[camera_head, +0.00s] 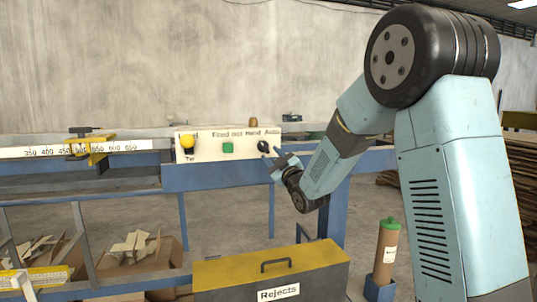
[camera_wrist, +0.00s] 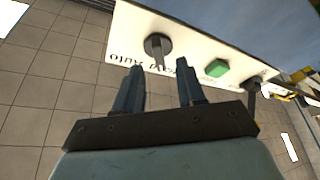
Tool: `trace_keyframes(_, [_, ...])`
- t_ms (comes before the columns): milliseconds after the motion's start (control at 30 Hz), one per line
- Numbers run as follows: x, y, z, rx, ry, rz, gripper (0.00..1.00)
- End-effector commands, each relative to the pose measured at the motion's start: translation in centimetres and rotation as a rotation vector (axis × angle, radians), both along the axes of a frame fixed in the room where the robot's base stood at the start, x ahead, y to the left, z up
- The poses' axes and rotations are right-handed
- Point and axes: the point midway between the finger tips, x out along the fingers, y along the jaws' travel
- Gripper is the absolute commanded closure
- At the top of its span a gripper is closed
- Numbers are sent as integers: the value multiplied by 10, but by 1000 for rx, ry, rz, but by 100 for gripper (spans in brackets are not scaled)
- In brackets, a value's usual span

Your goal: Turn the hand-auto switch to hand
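The hand-auto switch (camera_head: 263,146) is a black rotary knob at the right end of a cream control panel (camera_head: 212,155). In the wrist view the knob (camera_wrist: 158,46) shows as a round dark base with a lever, near the panel edge by the word "Auto". My gripper (camera_head: 275,158) is just in front of the switch.
A green button (camera_head: 228,147) and a yellow knob (camera_head: 187,142) sit left of the switch on the panel. A blue frame rail (camera_head: 215,178) runs below it. A yellow-topped Rejects box (camera_head: 270,270) and a brown cylinder with a green cap (camera_head: 387,250) stand lower down.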

Motion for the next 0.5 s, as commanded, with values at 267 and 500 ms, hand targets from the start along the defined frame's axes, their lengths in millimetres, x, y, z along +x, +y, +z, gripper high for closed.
trace_keyframes(267, [-46,-27,-18,0,2,-3,61])
trace_keyframes(500, [-73,-43,-29,0,1,-2,61])
